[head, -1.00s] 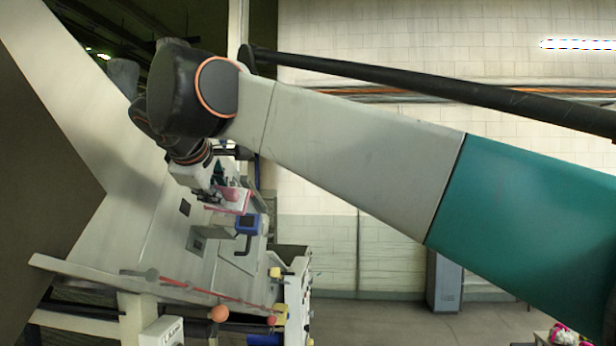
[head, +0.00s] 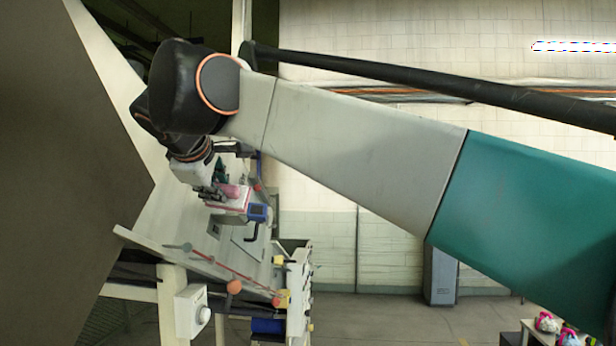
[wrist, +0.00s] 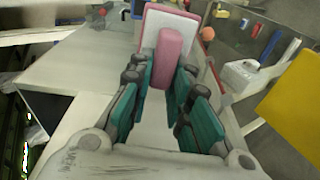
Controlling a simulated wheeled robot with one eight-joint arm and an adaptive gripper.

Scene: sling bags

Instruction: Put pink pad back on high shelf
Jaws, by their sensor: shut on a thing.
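My gripper (wrist: 163,85) has teal finger pads, and they are shut on the pink pad (wrist: 172,50). The pad is long and rounded, and its far end sticks out beyond the fingertips. In the head view my gripper (head: 218,188) hangs below the black wrist joint, with the pink pad (head: 236,191) small and partly hidden at its tips. A white panel with a pink-red edge (wrist: 158,18) shows just behind the pad; I cannot tell whether they touch. I cannot pick out the high shelf with certainty.
A blue-framed device (head: 258,212) is close to the right of my gripper. A pale sloping bench (head: 180,248) with red and orange knobs lies below. A yellow panel (wrist: 290,92) and white box (wrist: 243,76) are at right in the wrist view.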

